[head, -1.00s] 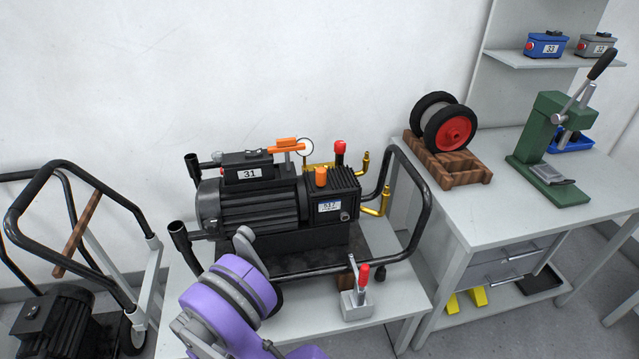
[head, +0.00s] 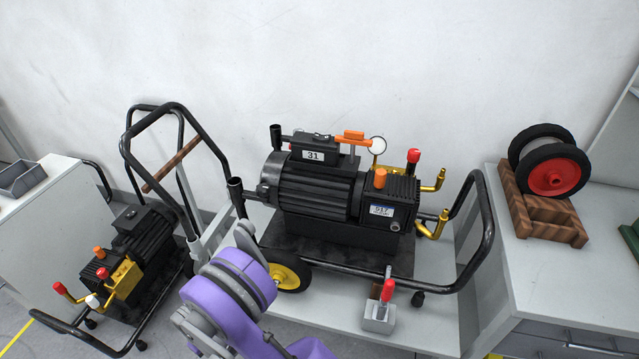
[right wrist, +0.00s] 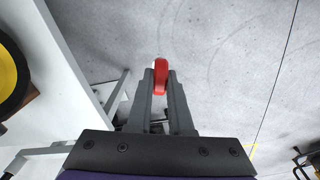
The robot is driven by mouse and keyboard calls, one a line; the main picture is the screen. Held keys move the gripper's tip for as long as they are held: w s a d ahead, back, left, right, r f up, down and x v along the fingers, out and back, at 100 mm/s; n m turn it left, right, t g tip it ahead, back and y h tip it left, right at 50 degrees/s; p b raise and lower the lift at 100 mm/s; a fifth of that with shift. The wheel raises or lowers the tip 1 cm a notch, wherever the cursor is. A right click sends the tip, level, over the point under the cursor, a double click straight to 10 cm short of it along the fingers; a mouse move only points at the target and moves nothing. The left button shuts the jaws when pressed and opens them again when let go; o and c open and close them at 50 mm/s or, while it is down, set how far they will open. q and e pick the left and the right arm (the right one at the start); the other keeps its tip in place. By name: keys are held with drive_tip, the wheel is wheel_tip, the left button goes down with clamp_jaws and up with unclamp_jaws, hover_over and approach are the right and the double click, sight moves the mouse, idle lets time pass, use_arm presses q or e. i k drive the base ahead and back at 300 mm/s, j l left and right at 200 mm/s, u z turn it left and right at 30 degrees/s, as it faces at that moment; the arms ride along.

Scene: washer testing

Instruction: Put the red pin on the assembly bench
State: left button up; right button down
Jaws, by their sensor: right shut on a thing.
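My right gripper (right wrist: 160,85) shows in the right wrist view, its two fingers closed on the red pin (right wrist: 161,72). The pin's rounded red end stands out between the fingertips, over grey floor; the rest is hidden by the fingers. In the head view only a purple link of my arm shows at the bottom, with no gripper or held pin. My left gripper is in no view. Pale benches stand at the right (head: 487,225) and at the left (head: 40,245); I cannot tell which is the assembly bench.
A black pump marked 31 (head: 325,190) rests on a wheeled cart on a low table. A red-handled clamp (head: 379,315) stands at its front. A second pump cart (head: 130,265) is on the floor at left. A red-black wheel (head: 553,178) sits on a wooden stand at right.

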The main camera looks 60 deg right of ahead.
sight(578, 286)
drive_tip(key=k+l+u, duration=0.1)
drive_tip(key=k+u, duration=0.2)
drive_tip(key=k, duration=0.55)
drive_tip(key=k+l+z, duration=0.1)
drive_tip(key=k+z, duration=0.25)
drive_tip(key=k+l+z, duration=0.3)
drive_tip(key=k, duration=0.15)
drive_tip(key=k+l+z, duration=0.2)
drive_tip(key=z, duration=0.25)
drive_tip(key=k+l+z, duration=0.4)
drive_tip(key=i+j, duration=0.05)
drive_tip(key=j, duration=0.05)
